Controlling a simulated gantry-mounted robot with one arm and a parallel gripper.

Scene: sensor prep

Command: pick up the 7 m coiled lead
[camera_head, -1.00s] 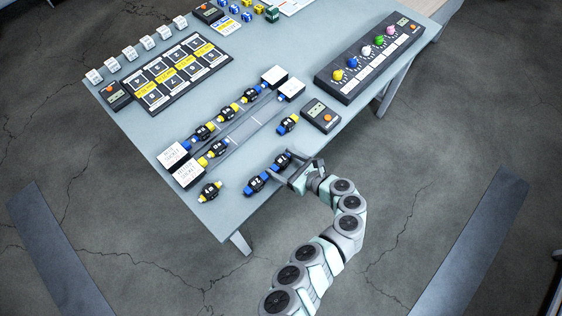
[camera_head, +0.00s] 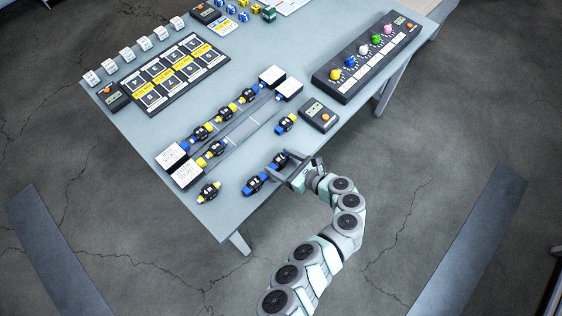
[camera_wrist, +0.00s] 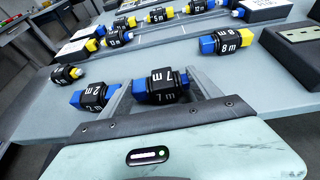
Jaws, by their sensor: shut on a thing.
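The 7 m coiled lead (camera_wrist: 160,88) is a black block with a white label and blue ends. In the wrist view it sits between the two fingers of my gripper (camera_wrist: 158,92), which is shut on it. In the head view the lead (camera_head: 279,160) is at the table's near edge, partly hidden by my gripper (camera_head: 284,166). It appears at table level; I cannot tell whether it is clear of the surface.
The 2 m lead (camera_wrist: 94,98) lies close on the left of my gripper. The 8 m lead (camera_wrist: 228,41) and a black meter (camera_head: 319,115) lie beyond, to the right. A rack with white end blocks (camera_head: 186,174) holds several leads. Bare table lies between.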

